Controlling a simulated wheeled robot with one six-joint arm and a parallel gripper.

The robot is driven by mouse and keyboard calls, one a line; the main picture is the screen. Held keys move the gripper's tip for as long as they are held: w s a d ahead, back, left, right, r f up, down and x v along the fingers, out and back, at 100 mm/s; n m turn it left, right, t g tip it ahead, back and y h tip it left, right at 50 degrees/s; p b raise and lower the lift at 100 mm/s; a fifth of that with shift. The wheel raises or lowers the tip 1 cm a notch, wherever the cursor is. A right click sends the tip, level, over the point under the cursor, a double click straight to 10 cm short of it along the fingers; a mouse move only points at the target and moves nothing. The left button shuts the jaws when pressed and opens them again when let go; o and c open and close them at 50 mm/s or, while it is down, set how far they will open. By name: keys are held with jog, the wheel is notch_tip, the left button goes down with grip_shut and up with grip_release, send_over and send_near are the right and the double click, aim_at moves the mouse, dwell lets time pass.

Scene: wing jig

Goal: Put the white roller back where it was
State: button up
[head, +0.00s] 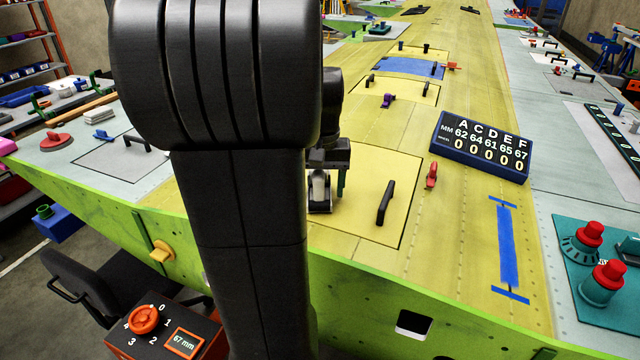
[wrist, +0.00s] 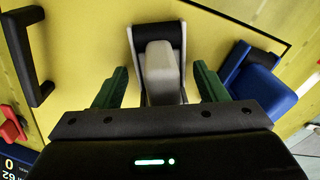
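The white roller (wrist: 160,72) is in the middle of the wrist view, a pale grip with a white frame and a dark part at its far end. In the head view the white roller (head: 319,187) is partly hidden behind my arm, on the yellow panel (head: 360,205). My gripper (wrist: 161,90) has its two green fingers spread, one on each side of the roller, with narrow gaps showing. It also shows low over the panel in the head view (head: 329,172).
A blue tool (wrist: 256,82) with a black part lies close right of my gripper in the wrist view. A black handle (head: 385,203) and a red clamp (head: 432,175) stand nearby. A display block (head: 481,146) is farther right. My arm hides much of the left.

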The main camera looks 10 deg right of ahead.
jog(key=r, duration=1.2)
jog(key=shift+s+r, duration=0.15)
jog(key=shift+s, duration=0.05)
jog(key=f, duration=1.2)
jog(key=shift+w, duration=0.25)
jog(key=shift+r, duration=1.85)
jog(key=shift+f, duration=0.1)
